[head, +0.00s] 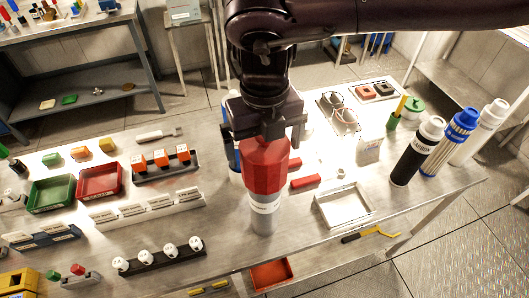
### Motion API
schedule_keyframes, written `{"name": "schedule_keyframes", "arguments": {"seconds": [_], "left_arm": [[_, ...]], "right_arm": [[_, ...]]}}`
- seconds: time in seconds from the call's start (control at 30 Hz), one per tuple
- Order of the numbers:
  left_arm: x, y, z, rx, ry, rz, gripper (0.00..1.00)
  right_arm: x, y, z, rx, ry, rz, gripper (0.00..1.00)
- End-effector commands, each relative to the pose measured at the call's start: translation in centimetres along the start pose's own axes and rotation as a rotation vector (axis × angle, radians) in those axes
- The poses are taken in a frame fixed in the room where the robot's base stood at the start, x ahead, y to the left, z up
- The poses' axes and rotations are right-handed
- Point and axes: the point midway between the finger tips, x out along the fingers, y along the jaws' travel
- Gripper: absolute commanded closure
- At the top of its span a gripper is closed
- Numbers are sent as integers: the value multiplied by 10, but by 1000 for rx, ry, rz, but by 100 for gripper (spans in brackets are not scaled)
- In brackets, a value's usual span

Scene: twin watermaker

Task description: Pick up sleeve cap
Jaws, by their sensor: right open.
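My right gripper (264,137) points down over the table, its fingers apart on either side of the top of a red cylinder. The red cylinder (264,168) stands upright, with a white band and a narrower grey lower part (263,222) below it. I cannot tell whether the fingers touch it, as the gripper hides its top. No part is clearly marked as the sleeve cap. My left gripper is not in view.
A blue object (233,160) stands close behind the red cylinder. Red blocks (305,182) and a white tray (318,208) lie to the right. Racks with white knobs (160,256) and orange blocks (160,157), plus green (36,208) and red (80,194) trays, fill the left.

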Motion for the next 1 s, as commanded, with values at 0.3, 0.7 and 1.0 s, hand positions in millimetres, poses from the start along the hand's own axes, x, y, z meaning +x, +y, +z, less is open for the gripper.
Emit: {"name": "schedule_keyframes", "arguments": {"seconds": [0.3,0.7,1.0], "left_arm": [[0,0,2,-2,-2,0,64],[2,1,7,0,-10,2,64],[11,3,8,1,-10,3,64]], "right_arm": [[0,0,0,-1,0,0,34],[-5,0,0,-1,-1,0,41],[-49,1,2,0,-7,0,41]]}}
